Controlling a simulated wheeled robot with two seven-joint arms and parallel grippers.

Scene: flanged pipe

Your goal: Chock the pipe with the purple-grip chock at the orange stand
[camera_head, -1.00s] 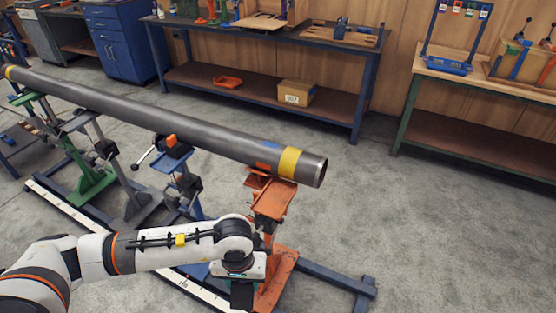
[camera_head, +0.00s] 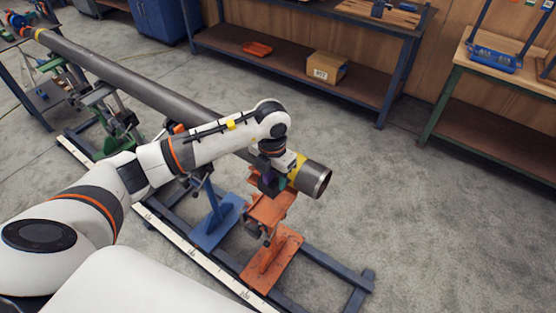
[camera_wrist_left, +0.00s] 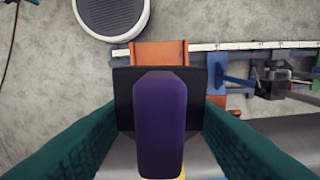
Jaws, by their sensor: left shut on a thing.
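The long grey pipe (camera_head: 130,85) lies across several stands, with a yellow band near its open right end. The orange stand (camera_head: 272,208) is under that end; its orange top also shows in the left wrist view (camera_wrist_left: 158,53). My left gripper (camera_head: 272,184) is at the near side of the pipe, just above the orange stand's top. In the left wrist view its teal fingers are shut on the chock with the purple grip (camera_wrist_left: 160,120), whose black body spreads behind the grip. I cannot tell whether the chock touches the pipe or stand. My right gripper is not in view.
A blue stand (camera_head: 215,222) and a green stand (camera_head: 112,130) are farther left along the pipe. A dark floor frame with a white ruled strip (camera_head: 165,228) runs beneath. A bench with a cardboard box (camera_head: 327,65) stands behind.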

